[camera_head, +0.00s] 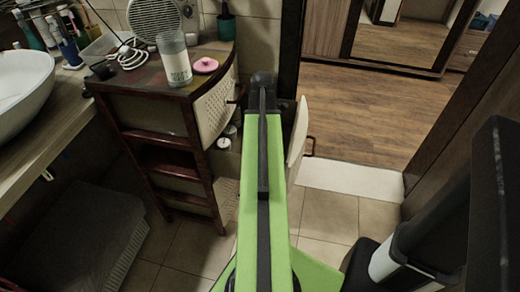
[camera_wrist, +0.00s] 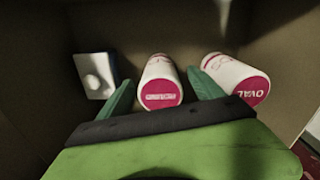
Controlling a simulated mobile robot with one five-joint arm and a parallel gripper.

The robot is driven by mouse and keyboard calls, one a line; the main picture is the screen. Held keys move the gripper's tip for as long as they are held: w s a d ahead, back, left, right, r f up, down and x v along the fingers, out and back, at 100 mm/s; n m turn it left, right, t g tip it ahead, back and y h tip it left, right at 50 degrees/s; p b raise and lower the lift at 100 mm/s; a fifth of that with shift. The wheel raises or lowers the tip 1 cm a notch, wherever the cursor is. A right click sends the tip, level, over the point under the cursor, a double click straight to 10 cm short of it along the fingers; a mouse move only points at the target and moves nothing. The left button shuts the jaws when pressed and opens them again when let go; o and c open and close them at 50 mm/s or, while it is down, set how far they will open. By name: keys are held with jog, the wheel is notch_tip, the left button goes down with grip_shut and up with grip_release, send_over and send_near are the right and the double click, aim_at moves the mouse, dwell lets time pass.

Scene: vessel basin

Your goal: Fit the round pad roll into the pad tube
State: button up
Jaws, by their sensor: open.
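In the wrist view, a white roll with a red end face (camera_wrist: 160,85) lies in a brown-walled compartment. Its label is blurred, and I take it for the round pad roll. My gripper (camera_wrist: 160,76) is open, with one green finger on each side of this roll. I cannot tell whether they touch it. A similar roll marked OVAL (camera_wrist: 236,78) lies to the right, outside the right finger. In the head view, a clear tube with white print (camera_head: 174,60), likely the pad tube, stands upright on the cabinet top. My gripper is hidden there.
A pink disc (camera_head: 205,65) lies beside the tube, near a fan (camera_head: 153,17) and a white cable (camera_head: 131,58). A white block with a round knob (camera_wrist: 94,76) is left of the rolls.

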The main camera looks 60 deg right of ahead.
notch_tip(320, 180, down, 5)
jog(key=b, duration=0.5)
jog(key=shift+f, duration=0.15)
jog(key=shift+c, duration=0.2)
jog(key=c, duration=1.4)
jog(key=shift+r, duration=0.25)
notch_tip(320, 180, up, 10)
jog(key=p, duration=1)
